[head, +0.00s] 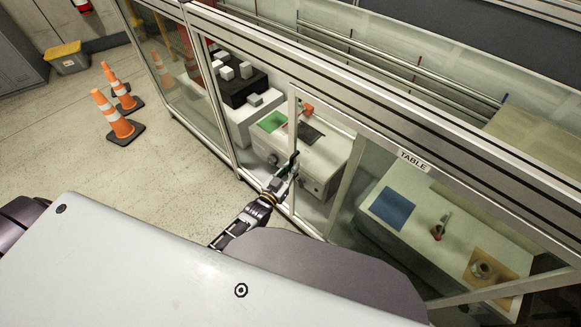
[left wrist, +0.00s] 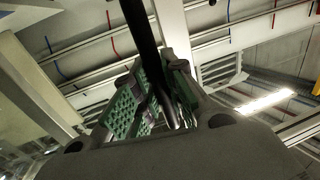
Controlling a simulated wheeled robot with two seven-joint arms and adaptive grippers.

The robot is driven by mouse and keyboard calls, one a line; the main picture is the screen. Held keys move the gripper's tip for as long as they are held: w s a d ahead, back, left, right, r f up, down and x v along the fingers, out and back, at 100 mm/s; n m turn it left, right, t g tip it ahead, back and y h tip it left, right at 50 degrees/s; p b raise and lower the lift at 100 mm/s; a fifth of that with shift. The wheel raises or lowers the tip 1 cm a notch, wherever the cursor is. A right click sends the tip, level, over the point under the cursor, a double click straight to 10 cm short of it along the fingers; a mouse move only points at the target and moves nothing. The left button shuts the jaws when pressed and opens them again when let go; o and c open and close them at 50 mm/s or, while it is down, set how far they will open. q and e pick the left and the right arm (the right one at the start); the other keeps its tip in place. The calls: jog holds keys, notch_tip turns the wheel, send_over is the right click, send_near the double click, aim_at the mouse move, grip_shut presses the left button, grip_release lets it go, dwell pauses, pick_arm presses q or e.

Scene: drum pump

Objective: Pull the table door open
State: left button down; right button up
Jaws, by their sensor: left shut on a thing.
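The table door (head: 345,185) is a metal-framed clear panel in the long enclosure wall, just left of and below the TABLE label (head: 413,161). I cannot tell whether it stands slightly ajar. Its dark handle (head: 295,158) is on the left upright of the frame. My left gripper (head: 287,171) is at this handle, outside the enclosure. In the left wrist view, a black bar, the handle (left wrist: 142,40), runs between the green-padded fingers (left wrist: 156,98), which are closed around it. My right gripper is not in view.
Behind the panels are a white box unit (head: 325,165) with a green patch and a table (head: 397,248) with a blue square and an orange square. Two traffic cones (head: 116,115) stand on the open floor at left, near a yellow-lidded bin (head: 68,62).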

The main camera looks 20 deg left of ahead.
pick_arm(q)
jog(key=c, duration=1.5)
grip_release()
jog(key=shift+o, duration=0.2)
jog(key=v, duration=1.2)
